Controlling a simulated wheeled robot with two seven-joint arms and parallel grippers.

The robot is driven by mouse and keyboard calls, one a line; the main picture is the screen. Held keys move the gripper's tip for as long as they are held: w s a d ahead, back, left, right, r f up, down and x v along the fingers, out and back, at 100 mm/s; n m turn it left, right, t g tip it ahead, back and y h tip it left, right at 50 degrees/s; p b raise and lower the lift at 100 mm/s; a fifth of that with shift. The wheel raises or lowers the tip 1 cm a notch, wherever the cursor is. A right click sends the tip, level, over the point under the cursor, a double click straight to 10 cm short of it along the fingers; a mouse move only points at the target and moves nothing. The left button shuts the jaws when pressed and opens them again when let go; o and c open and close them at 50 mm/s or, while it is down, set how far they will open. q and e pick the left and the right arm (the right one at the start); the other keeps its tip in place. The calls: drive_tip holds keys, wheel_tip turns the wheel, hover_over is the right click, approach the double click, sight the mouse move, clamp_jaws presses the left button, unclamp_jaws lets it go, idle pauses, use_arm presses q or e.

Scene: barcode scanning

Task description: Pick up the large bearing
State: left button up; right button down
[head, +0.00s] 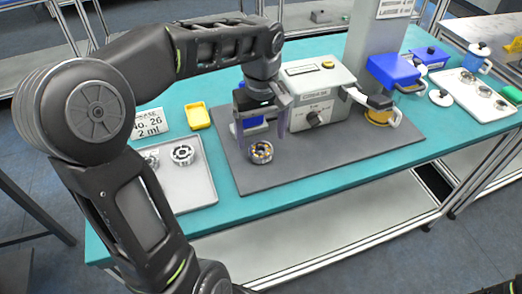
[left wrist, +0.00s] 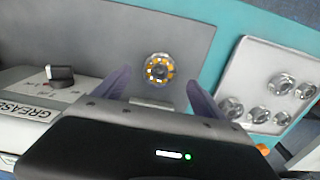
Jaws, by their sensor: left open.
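A round bearing (head: 261,153) with orange-yellow filling between its rings lies flat on the dark grey mat (head: 345,152). My left gripper (head: 262,131) is open above it, fingers pointing down, empty. In the left wrist view the bearing (left wrist: 158,69) shows between the tips of the two purple fingers (left wrist: 158,79), with a gap on each side. I cannot tell whether the fingertips reach down to its height. My right gripper is not in view.
A grey tray (head: 204,187) with several metal bearings stands at the left; my arm partly hides it. The grease machine (head: 320,92) stands behind the gripper on the mat. A yellow dish (head: 197,115) lies at the back left. The mat's front right is clear.

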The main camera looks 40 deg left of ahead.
sight(261, 152)
use_arm(q)
wheel_tip(261, 152, down, 5)
drive_tip(key=shift+r+p, duration=0.2)
drive_tip(key=shift+p, duration=0.1)
drive_tip(key=shift+c, duration=0.4)
drive_tip(key=c, duration=1.7)
